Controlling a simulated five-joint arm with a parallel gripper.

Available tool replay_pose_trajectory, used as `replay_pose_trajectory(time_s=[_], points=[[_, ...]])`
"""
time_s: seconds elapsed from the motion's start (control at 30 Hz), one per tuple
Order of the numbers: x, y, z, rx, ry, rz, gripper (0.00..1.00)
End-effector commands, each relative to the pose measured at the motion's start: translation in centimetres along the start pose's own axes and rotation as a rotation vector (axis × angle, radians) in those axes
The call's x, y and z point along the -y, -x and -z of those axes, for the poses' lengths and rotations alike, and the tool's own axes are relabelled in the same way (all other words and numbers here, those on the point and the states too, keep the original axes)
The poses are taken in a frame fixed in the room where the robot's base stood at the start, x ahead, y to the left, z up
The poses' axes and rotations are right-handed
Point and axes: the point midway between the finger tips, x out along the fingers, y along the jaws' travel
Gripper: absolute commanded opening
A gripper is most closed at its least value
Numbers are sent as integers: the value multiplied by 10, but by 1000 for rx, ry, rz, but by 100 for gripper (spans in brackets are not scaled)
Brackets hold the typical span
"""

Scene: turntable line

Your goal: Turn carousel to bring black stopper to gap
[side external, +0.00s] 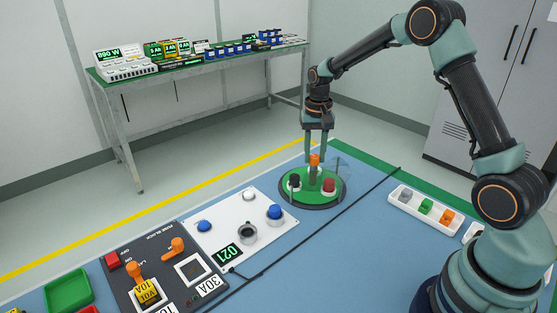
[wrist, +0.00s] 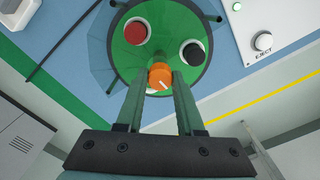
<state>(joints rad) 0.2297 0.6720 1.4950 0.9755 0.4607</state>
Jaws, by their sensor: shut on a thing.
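The carousel is a round green disc (side external: 312,199) on the blue table; it also shows in the wrist view (wrist: 165,15). The black stopper (side external: 294,181) sits in a white ring at the disc's left; in the wrist view it (wrist: 193,52) is right of the orange knob. The red stopper (side external: 328,185) is on the right, and upper left in the wrist view (wrist: 135,32). My gripper (side external: 315,159) points down, its fingers shut on the orange knob (wrist: 160,77) at the disc's centre. A clear guard (side external: 343,166) stands at the disc's edge; I cannot make out its gap.
A white panel (side external: 226,217) with blue buttons and a display reading 021 is in front of the carousel. A white tray (side external: 402,203) of coloured blocks lies to the right. A black cable (side external: 355,212) crosses the table between them.

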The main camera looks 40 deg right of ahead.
Motion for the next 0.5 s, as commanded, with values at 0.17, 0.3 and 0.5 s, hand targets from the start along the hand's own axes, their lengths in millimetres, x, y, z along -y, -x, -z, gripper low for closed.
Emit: replay_pose_trajectory(time_s=[0.17, 0.3, 0.5], points=[[0, 3, 2, -5, -89, 3, 0], [0, 3, 2, -5, -159, 3, 0], [0, 3, 2, -5, -258, 4, 0]])
